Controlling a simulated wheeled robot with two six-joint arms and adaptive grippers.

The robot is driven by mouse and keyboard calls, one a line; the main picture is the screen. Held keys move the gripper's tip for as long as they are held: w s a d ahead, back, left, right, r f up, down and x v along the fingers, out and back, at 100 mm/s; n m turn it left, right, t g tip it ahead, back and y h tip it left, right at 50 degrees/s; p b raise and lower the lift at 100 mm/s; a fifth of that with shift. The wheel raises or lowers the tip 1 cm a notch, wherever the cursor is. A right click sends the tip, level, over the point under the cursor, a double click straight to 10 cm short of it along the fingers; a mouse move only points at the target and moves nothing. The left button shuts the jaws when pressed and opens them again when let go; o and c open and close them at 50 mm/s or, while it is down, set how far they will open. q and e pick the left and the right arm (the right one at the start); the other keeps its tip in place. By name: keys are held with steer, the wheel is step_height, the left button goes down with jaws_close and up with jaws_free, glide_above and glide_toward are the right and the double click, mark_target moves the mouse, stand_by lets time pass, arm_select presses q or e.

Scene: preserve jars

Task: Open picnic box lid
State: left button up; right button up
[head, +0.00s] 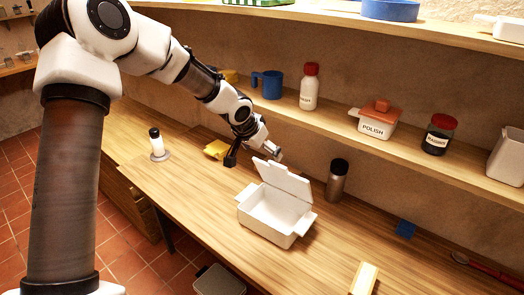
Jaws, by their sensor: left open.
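The white picnic box (270,219) stands on the wooden counter near the middle of the view. Its lid (284,179) is raised, standing up and tilted at the box's back edge, and the box's inside shows; I see nothing in it. My left gripper (254,157) is open, just behind and to the left of the lid's upper left corner. I cannot tell whether it touches the lid. My right gripper is not in view.
A dark-capped grey flask (337,181) stands close to the right of the lid. A yellow object (216,149) lies left of my gripper. A blue piece (405,229) and a cream block (364,278) lie to the right. A shelf with jars (440,134) runs above.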

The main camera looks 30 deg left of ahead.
arm_select(q)
steer(key=c, duration=0.5)
steer(key=w+d+r+m+t, duration=0.1)
steer(key=w, duration=0.1)
steer(key=w+d+r+m+t+h, duration=0.1)
steer(key=r+t, duration=0.1)
steer(key=shift+w+d+r+m, duration=0.2)
steer(key=shift+w+m, duration=0.1)
steer(key=shift+w, duration=0.1)
steer(key=c, duration=1.2)
steer(key=shift+w+d+r+m+t+h, duration=0.4)
steer(key=shift+d+r+t+h, duration=0.05)
steer(key=shift+d+r+t, duration=0.15)
steer(key=shift+w+d+r+m+t+h, duration=0.35)
steer(key=shift+d+r+m+t+h, duration=0.1)
steer(key=shift+d+r+t, duration=0.15)
jaws_close()
steer(key=s+f+m+t+h+b, duration=0.1)
steer(key=s+f+t+h+b, duration=0.2)
steer(key=s+f+t+b, duration=0.9)
steer(key=n+y+b, duration=0.5)
steer(key=y+b, duration=0.1)
steer(key=b, duration=1)
glide_toward(277, 168)
steer(key=shift+g, duration=0.3)
steer(key=p+x, duration=0.1)
steer(key=x, duration=0.6)
steer(key=shift+a+r, duration=0.1)
steer(key=shift+r, duration=0.05)
